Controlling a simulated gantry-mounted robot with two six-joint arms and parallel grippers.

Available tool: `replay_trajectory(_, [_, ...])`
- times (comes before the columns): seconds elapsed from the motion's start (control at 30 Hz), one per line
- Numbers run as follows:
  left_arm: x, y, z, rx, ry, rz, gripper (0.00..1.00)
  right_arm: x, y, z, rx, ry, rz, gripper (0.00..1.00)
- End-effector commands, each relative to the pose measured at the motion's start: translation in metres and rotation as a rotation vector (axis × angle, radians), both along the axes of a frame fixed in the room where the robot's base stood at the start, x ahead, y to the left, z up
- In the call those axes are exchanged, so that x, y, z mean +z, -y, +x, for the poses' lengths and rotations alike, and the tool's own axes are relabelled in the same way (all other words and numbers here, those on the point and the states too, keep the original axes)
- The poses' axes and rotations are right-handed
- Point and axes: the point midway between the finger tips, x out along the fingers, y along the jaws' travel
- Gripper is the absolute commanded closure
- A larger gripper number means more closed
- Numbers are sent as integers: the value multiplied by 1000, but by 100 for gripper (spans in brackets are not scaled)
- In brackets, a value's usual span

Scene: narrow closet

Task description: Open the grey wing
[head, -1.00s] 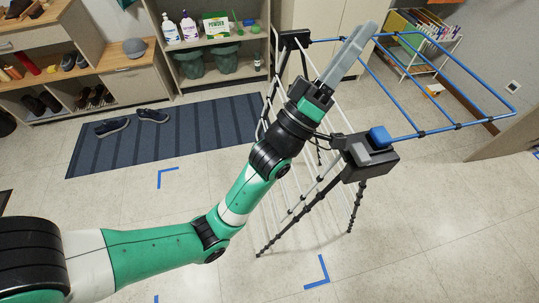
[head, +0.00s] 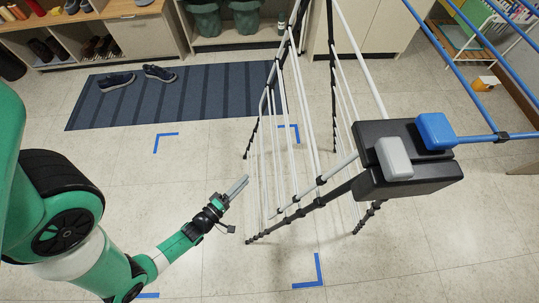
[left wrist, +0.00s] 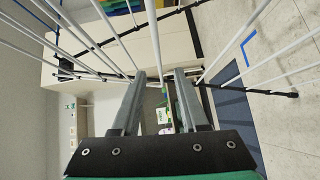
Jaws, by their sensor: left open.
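A drying rack stands right of centre in the head view. Its blue wing (head: 480,83) is spread out to the right. On the left side, pale rods of what looks like the grey wing (head: 296,110) hang down steeply, folded against the legs. A grey block (head: 394,158) and a blue block (head: 436,131) sit on the black end housing (head: 410,183). My left gripper (head: 244,184) is low, just left of the hanging rods, open and pointing toward them. In the left wrist view its fingers (left wrist: 160,75) are apart; a pale rod (left wrist: 154,35) appears beyond or between them, I cannot tell which.
A striped blue mat (head: 180,92) with dark shoes (head: 114,81) lies at the back left. Shelves (head: 90,35) line the back wall. Blue tape corners (head: 318,280) mark the floor. The floor in front of the rack is clear.

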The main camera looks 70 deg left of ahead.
Motion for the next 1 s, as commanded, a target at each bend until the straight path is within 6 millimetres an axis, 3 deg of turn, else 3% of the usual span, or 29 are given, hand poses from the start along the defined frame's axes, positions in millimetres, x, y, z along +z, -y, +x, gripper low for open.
replay_trajectory(0.53, [-6,-50,92,-2,7,6,56,-32,0,0,0,-2,0,50])
replay_trajectory(0.9, [-5,-54,101,-1,4,5,56,-33,0,1,0,-2,0,50])
replay_trajectory(1.0, [-5,-54,101,-1,4,5,73,-33,0,0,0,-2,0,50])
